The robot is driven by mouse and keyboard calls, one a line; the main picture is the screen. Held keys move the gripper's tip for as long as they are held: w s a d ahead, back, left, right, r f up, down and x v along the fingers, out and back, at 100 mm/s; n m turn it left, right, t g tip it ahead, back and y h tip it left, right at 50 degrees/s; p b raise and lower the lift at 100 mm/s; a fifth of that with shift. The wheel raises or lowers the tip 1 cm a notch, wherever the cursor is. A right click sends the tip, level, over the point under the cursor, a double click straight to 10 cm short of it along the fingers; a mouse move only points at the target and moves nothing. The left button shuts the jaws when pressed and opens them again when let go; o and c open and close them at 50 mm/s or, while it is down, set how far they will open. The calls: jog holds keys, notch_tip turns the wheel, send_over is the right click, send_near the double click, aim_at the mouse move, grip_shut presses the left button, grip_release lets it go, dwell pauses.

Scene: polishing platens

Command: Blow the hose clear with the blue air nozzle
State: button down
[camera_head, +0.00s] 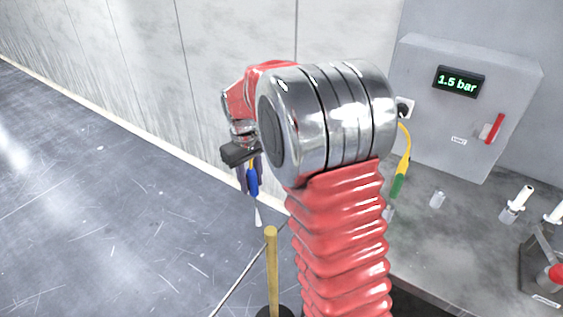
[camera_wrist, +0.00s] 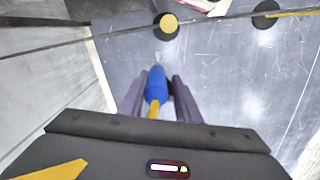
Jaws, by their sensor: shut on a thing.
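The blue air nozzle (camera_head: 252,182) hangs with its pale tip downward between the purple fingers of my gripper (camera_head: 250,186). In the wrist view my gripper (camera_wrist: 157,88) is shut on the nozzle (camera_wrist: 157,84), one finger on each side. The nozzle's tip points away from the wrist over the grey floor, and a short yellow piece shows at its rear. In the head view, a yellow line (camera_head: 406,142) with a green end (camera_head: 398,187) hangs by the wall box; my arm partly hides this area. I cannot make out a separate hose to be cleared.
A grey wall box (camera_head: 420,75) shows 1.5 bar on its display (camera_head: 459,82) and has a red lever (camera_head: 494,128). A yellow post (camera_head: 271,270) with a rope stands near my arm. A bench (camera_head: 450,245) holds small white fittings (camera_head: 517,202). Floor at left is clear.

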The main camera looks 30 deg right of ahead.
jog(key=a+f+m, duration=0.2)
jog(key=a+f, duration=0.3)
jog(key=a, duration=0.3)
jog(key=shift+w+a, duration=0.25)
jog(key=shift+w, duration=0.1)
